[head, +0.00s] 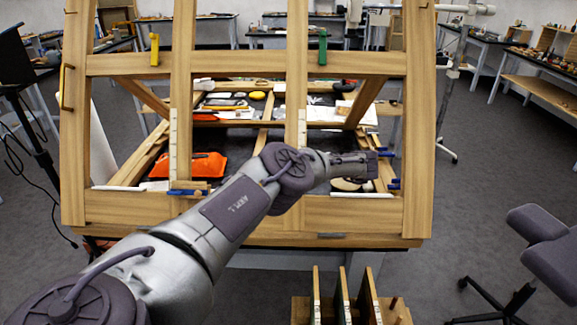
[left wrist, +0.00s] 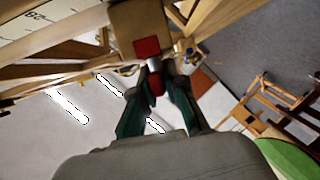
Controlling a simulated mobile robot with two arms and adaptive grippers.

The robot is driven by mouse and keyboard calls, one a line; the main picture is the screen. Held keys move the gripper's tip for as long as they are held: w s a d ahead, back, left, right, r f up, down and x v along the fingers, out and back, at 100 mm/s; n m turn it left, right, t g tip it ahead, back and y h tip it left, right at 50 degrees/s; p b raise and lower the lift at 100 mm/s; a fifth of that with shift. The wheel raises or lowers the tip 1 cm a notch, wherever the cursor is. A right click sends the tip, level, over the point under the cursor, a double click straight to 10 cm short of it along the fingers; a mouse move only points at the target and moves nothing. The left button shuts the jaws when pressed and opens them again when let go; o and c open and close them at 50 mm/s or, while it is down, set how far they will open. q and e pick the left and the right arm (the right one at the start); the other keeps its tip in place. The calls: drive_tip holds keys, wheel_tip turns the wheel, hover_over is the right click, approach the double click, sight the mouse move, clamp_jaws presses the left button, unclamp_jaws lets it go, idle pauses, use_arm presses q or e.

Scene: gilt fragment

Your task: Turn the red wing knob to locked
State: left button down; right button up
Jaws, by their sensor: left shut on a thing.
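The red wing knob (left wrist: 156,84) shows in the left wrist view, below a silver collar and a red block on a wooden piece (left wrist: 140,25). My left gripper (left wrist: 157,88) has its dark green fingers on both sides of the knob and is shut on it. The fingers hide part of the knob, and I cannot tell its lock setting. In the head view my left arm reaches across the wooden frame (head: 252,209), with its gripper (head: 374,162) at the frame's lower right. The knob cannot be made out there. My right gripper is in neither view.
A yellow clamp (head: 154,49) and a green clamp (head: 322,48) sit on the upper rail. An orange item (head: 195,166) lies behind the frame at left. A wooden rack (head: 343,300) with upright panels stands in front. A grey chair (head: 548,245) is at right, with open floor around it.

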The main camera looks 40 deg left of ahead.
use_arm(q)
drive_tip(key=shift+m+y, duration=0.4)
drive_tip(key=shift+y, duration=0.1)
drive_tip(key=c, duration=1.2)
unclamp_jaws()
drive_tip(key=shift+a, duration=0.1)
drive_tip(key=shift+v, duration=3.75)
drive_tip(key=shift+s, duration=0.1)
